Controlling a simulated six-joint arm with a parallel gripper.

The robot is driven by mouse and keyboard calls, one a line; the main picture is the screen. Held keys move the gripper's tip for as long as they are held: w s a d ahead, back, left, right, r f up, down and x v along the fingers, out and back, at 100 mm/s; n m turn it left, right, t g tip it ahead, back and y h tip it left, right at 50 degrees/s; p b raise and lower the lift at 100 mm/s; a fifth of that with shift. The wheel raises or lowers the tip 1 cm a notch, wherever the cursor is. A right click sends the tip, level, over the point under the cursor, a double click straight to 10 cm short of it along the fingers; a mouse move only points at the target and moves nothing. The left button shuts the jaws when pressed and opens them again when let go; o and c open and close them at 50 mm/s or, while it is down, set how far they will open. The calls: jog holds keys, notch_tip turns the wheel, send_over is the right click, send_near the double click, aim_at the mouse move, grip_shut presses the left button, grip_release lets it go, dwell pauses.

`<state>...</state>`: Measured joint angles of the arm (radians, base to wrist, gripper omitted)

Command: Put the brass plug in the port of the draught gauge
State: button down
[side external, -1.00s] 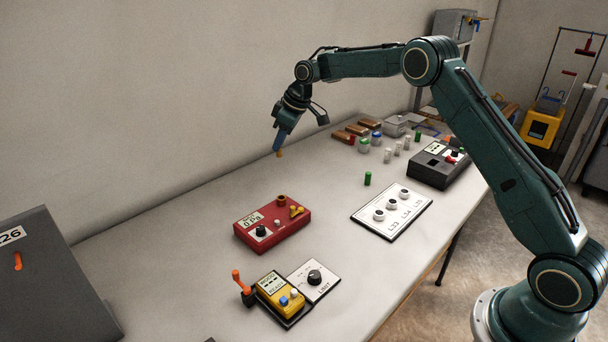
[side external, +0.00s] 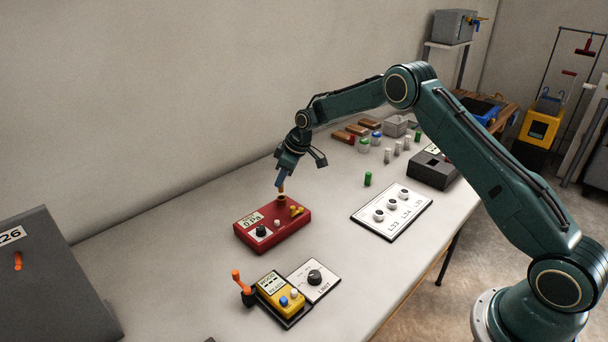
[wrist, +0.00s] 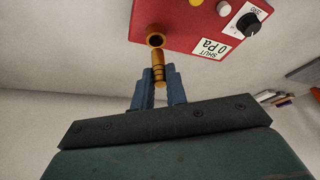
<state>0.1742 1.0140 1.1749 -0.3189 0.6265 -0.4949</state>
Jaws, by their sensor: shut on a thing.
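The draught gauge is a red box (side external: 272,224) on the table, with a display reading 0 Pa, a black knob and a brass-coloured port (side external: 282,199) at its back edge. My gripper (side external: 281,185) is over the port, its blue fingers pointing down. In the wrist view my gripper (wrist: 159,90) is shut on the brass plug (wrist: 158,70), a slim ringed cylinder. The plug's tip is close to the port (wrist: 155,40), whose dark opening still shows, so the plug is outside it. I cannot tell whether the tip touches the rim.
A yellow meter (side external: 278,290) and a white dial plate (side external: 314,280) lie in front of the gauge. A white panel with three sockets (side external: 392,212) and a green cylinder (side external: 367,179) are to the right. Bare table surrounds the gauge; the wall is behind.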

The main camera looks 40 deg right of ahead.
aim_at(282, 189)
jog(key=shift+f, duration=2.05)
jog(key=shift+f, duration=0.1)
jog(key=c, duration=1.4)
grip_release()
jog(key=v, duration=1.2)
jog(key=shift+w, duration=0.1)
